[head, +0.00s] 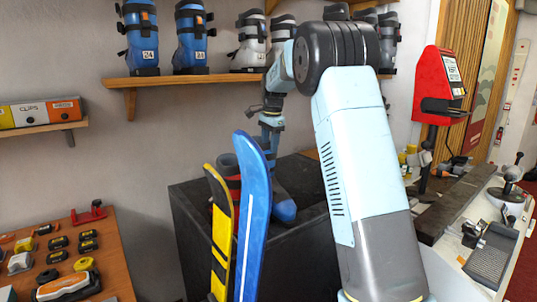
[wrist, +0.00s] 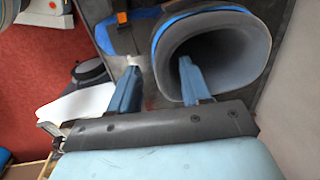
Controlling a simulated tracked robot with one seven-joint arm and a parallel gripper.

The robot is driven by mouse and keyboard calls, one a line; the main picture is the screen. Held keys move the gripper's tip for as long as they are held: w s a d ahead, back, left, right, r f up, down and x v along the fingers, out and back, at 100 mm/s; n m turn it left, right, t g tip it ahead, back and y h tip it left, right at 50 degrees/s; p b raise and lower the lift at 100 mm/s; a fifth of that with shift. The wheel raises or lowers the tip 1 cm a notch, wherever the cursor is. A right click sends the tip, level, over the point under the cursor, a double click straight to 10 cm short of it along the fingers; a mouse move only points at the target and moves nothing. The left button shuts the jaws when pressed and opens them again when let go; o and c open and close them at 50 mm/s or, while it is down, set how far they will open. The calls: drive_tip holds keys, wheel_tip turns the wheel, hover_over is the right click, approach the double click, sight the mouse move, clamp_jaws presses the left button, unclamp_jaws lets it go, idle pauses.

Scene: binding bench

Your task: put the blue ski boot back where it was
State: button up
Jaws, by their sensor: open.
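The blue ski boot (head: 284,209) stands on top of a black box, partly hidden behind a blue ski and my arm. In the wrist view its open cuff (wrist: 258,45) has a blue rim and grey lining, and a blue part with an orange buckle shows beside it. My gripper (head: 270,146) points down at the boot's top. In the wrist view my gripper (wrist: 160,66) is open: one finger overlaps the cuff opening, the other is outside by the buckle side. I cannot tell whether either finger touches the boot.
A wall shelf (head: 190,79) holds two blue boots and several white and grey ones. The black box (head: 195,235) has a yellow ski (head: 221,235) and blue ski (head: 254,215) in front. A red device (head: 440,85) and a workbench are at right; a tool board (head: 110,260) is at left.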

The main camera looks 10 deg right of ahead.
wheel_tip(320, 180, up, 6)
drive_tip(key=s+r+n+t, duration=0.1)
drive_tip(key=s+r+n, duration=0.2)
drive_tip(key=s, duration=0.9)
drive_tip(key=s+r+n+t, duration=0.1)
drive_tip(key=s+r+n, duration=0.25)
drive_tip(key=s, duration=0.95)
drive_tip(key=s+f+n+t, duration=0.1)
drive_tip(key=s+f+n, duration=0.2)
drive_tip(key=s, duration=0.8)
drive_tip(key=s+f+n+t, duration=0.1)
drive_tip(key=s+f+n, duration=0.3)
drive_tip(key=s+f, duration=0.4)
drive_tip(key=s, duration=0.4)
drive_tip(key=shift+h, duration=0.3)
drive_tip(key=shift+a, duration=0.1)
